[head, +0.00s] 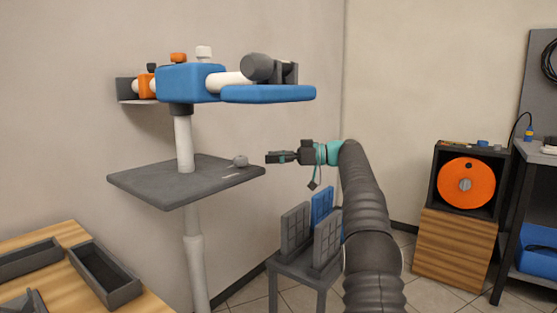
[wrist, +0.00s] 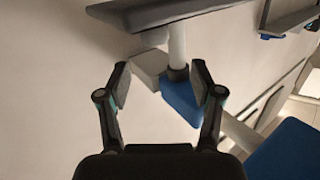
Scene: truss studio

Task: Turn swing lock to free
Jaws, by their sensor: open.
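A blue machine head (head: 188,82) sits on a white column (head: 184,145) above a dark square table (head: 150,185). On and beside the head are an orange knob (head: 179,57), a white knob (head: 204,53), a small black knob (head: 152,68) and an orange collar (head: 148,86). I cannot tell which is the swing lock. A blue arm (head: 268,94) reaches right from the head. My gripper (head: 268,157) is right of the table's edge, below the blue arm, apart from both. In the wrist view my gripper (wrist: 162,80) is open and empty, with the column (wrist: 177,45) and blue head (wrist: 182,100) beyond it.
A stand with grey and blue panels (head: 298,225) is below my gripper. Wooden bench (head: 45,240) with dark trays is at lower left. A cabinet with an orange disc (head: 466,182) stands right.

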